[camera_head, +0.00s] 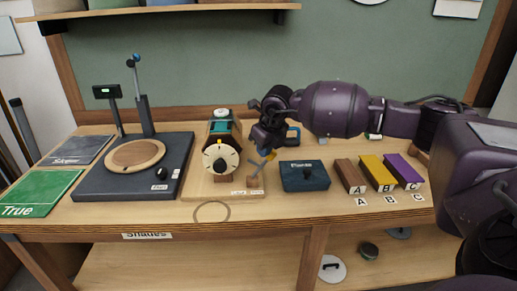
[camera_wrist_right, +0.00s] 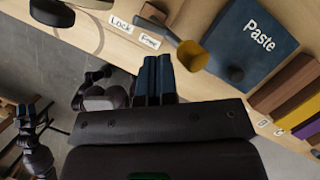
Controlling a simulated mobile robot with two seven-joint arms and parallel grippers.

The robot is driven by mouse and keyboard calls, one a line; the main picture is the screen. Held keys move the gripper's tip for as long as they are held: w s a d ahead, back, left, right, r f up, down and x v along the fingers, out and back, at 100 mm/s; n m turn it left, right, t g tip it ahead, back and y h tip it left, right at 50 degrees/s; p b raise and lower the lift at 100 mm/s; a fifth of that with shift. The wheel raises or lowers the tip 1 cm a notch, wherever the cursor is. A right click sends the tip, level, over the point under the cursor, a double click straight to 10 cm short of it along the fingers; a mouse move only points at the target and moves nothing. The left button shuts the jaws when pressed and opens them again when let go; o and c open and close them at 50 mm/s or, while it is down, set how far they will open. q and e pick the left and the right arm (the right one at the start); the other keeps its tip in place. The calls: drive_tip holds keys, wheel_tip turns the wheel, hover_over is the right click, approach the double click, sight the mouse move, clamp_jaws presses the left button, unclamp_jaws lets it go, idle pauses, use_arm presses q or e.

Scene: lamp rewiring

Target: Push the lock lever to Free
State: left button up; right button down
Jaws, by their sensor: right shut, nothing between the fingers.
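The lock lever (camera_head: 258,168) is a thin grey rod with a yellow knob, rising from a small wooden block at the front of the wooden base. It leans right, toward the Paste box. Its yellow knob (camera_wrist_right: 191,56) shows large in the right wrist view, beside the "Lock" label (camera_wrist_right: 121,25) and the "Free" label (camera_wrist_right: 149,42). My right gripper (camera_head: 265,150) is shut and empty at the lever's upper end. In the wrist view its fingertips (camera_wrist_right: 158,60) are just left of the knob; I cannot tell whether they touch it. My left gripper is not in view.
The round-faced dial unit (camera_head: 221,160) stands left of the lever. The dark blue Paste box (camera_head: 304,177) is close on its right, then brown, yellow and purple blocks (camera_head: 378,172). A wire ring (camera_head: 212,211) lies at the table's front.

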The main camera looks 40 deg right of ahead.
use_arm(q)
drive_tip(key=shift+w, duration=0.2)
use_arm(e)
drive_tip(key=shift+w+a, duration=0.15)
drive_tip(key=shift+a, duration=0.1)
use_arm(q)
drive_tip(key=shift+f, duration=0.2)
use_arm(e)
drive_tip(key=shift+w+a+f, duration=0.15)
drive_tip(key=shift+w+a, duration=0.2)
drive_tip(key=shift+a, duration=0.2)
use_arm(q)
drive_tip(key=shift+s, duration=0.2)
